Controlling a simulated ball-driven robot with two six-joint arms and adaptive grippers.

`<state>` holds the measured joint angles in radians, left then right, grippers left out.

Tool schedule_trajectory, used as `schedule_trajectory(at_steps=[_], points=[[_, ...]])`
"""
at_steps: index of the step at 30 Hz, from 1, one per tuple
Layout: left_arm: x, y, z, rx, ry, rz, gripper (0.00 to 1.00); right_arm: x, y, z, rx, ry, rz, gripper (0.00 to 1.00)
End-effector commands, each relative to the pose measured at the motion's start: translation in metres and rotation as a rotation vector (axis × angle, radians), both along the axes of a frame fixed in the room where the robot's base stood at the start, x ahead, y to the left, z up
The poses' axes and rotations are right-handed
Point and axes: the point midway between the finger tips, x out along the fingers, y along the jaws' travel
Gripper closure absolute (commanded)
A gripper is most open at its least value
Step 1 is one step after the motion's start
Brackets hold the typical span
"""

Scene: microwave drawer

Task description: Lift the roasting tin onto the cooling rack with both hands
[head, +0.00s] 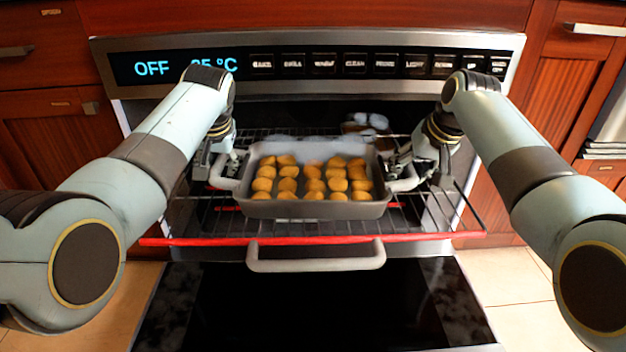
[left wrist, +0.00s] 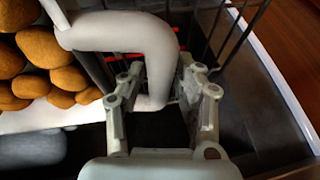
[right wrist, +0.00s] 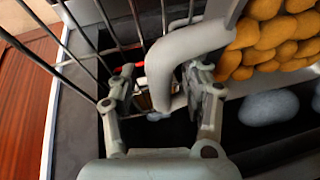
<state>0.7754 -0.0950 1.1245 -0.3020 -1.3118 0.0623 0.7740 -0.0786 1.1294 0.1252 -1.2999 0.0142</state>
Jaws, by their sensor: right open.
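The grey roasting tin (head: 315,210), filled with several golden-brown round pieces (head: 312,178), sits on a wire rack with a red front bar (head: 310,240) at the oven. It has a pale looped handle on each side. My left gripper (head: 218,168) is open at the left handle (left wrist: 130,42), whose end lies between its fingers (left wrist: 160,98). My right gripper (head: 398,165) is open at the right handle (right wrist: 185,45), with part of that handle between its fingers (right wrist: 165,98). I cannot make out a separate cooling rack.
The oven's control panel (head: 310,63) reads OFF above the opening. The dark door (head: 310,305) lies lowered in front, with a pale bar handle (head: 315,262) below the rack. Blurred pale shapes (head: 366,122) show behind the tin. Wooden cabinets (head: 555,110) flank the oven.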

Motion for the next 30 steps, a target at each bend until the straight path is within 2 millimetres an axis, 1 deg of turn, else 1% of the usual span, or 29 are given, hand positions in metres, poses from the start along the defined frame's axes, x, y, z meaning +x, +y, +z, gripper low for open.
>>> schedule_trajectory(at_steps=[4,11,12,15,29,30], points=[[-0.0001,0.0,0.0002,0.0,0.0,0.0,0.68,0.0,0.0,0.0003,0.0,0.0,0.0,0.53],[-0.0001,-0.0003,0.0002,0.0,0.0,0.0,0.98,-0.0001,-0.0001,0.0004,0.0,0.0,0.0,0.83],[-0.0002,-0.0003,0.0002,0.0,0.0,0.0,1.0,-0.0001,-0.0001,0.0004,0.0,0.0,0.0,0.88],[-0.0002,-0.0004,0.0003,0.0,0.001,0.0,1.0,-0.0001,-0.0002,0.0004,0.0,0.0,0.0,1.0],[-0.0003,-0.0007,0.0002,0.0,0.001,-0.002,1.0,-0.0001,-0.0006,0.0004,-0.001,0.0,-0.001,1.0],[0.0012,-0.0006,0.0025,0.001,-0.004,-0.002,1.0,0.0015,-0.0004,0.0026,0.001,-0.005,-0.002,1.0]])
